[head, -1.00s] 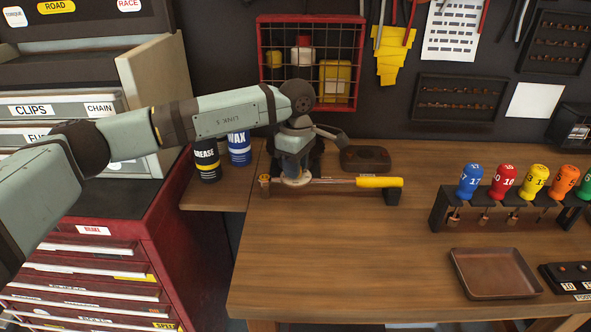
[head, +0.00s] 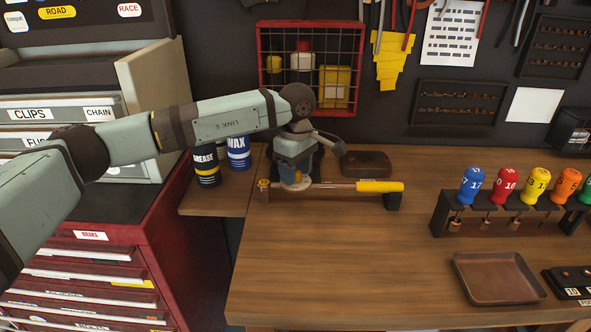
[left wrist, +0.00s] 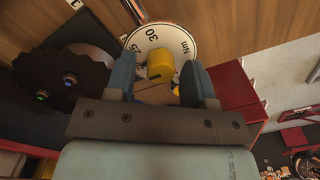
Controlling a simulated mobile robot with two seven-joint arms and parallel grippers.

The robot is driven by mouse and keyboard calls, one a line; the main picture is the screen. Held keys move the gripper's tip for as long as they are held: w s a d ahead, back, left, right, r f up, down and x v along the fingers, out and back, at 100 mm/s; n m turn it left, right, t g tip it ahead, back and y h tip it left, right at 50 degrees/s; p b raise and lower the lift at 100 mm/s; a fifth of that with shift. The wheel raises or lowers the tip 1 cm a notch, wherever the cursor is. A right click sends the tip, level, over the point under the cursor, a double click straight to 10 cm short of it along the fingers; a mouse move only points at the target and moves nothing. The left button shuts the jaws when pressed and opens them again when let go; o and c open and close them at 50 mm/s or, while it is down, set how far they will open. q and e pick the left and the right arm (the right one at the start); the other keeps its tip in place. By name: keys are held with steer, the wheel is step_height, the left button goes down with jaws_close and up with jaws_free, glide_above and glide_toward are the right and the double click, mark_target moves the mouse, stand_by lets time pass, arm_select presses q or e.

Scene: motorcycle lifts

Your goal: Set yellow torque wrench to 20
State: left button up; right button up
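The yellow torque wrench lies across dark supports on the wooden bench, with its yellow handle (head: 380,186) at the right. Its pale round dial (head: 296,184) is under my left gripper (head: 296,178), partly hidden by it. In the left wrist view the white dial (left wrist: 178,32) shows "30" and "Nm"; the rest of the scale is mostly covered. A yellow knob (left wrist: 160,66) sits at the dial between the fingers of my left gripper (left wrist: 157,72). The fingers are apart, with visible gaps beside the knob. I cannot see a pointer. My right gripper is out of view.
A dark tray (head: 367,163) lies just behind the wrench. Grease (head: 206,165) and wax (head: 238,152) cans stand left of it. A rack of coloured drivers (head: 440,212) and a brown tray (head: 497,277) are at the right. The bench front is clear.

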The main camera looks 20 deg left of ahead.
arm_select(q)
steer(key=shift+r, duration=0.1)
step_height(320, 180, up, 14)
steer(key=shift+w+f, duration=0.1)
steer(key=shift+f, duration=0.1)
stand_by(0.4)
stand_by(0.4)
